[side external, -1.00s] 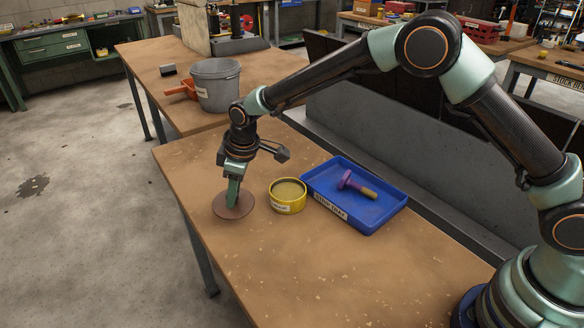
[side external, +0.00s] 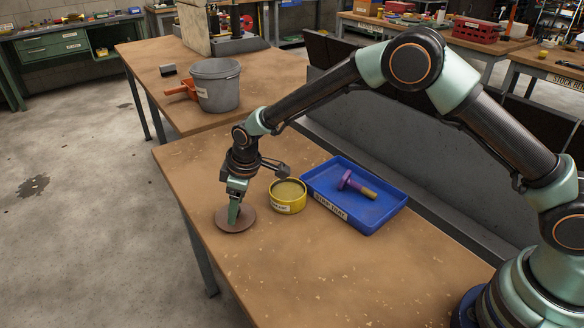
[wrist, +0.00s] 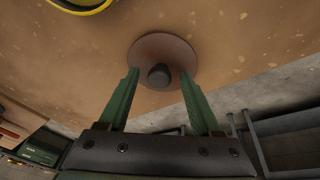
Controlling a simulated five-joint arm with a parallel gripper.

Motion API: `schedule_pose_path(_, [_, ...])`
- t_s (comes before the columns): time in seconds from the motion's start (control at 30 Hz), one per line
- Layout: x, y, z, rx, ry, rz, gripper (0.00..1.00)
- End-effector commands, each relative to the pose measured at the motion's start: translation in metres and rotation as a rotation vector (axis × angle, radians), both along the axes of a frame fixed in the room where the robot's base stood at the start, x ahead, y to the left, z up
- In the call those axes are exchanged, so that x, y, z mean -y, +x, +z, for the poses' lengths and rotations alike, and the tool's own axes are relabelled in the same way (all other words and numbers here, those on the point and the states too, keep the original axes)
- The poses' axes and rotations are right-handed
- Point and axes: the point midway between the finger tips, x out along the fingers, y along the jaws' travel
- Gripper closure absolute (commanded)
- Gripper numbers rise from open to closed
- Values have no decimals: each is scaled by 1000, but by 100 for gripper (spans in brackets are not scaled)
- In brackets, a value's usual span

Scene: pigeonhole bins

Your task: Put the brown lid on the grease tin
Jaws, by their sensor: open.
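The brown lid (side external: 246,222) is a round disc lying on the workbench near its left edge. In the wrist view the lid (wrist: 163,50) shows a dark knob (wrist: 159,75) at its middle. My gripper (side external: 234,222) is low over the lid and open. The yellow grease tin (side external: 287,197) stands open-topped just right of the lid. Part of its yellow rim (wrist: 82,5) shows at the top of the wrist view.
A blue tray (side external: 372,222) with a purple-headed bolt (side external: 357,186) lies right of the tin. A grey bucket (side external: 217,86) stands on the farther bench. The front of the workbench (side external: 300,265) is clear.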

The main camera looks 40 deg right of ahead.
Motion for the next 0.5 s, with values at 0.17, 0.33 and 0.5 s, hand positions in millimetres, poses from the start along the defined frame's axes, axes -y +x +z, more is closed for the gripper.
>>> schedule_pose_path(0.17, [2,-4,18,3,2,0,34])
schedule_pose_path(0.33, [5,-11,50,5,2,0,34])
schedule_pose_path(0.5, [9,-20,81,4,2,0,34])
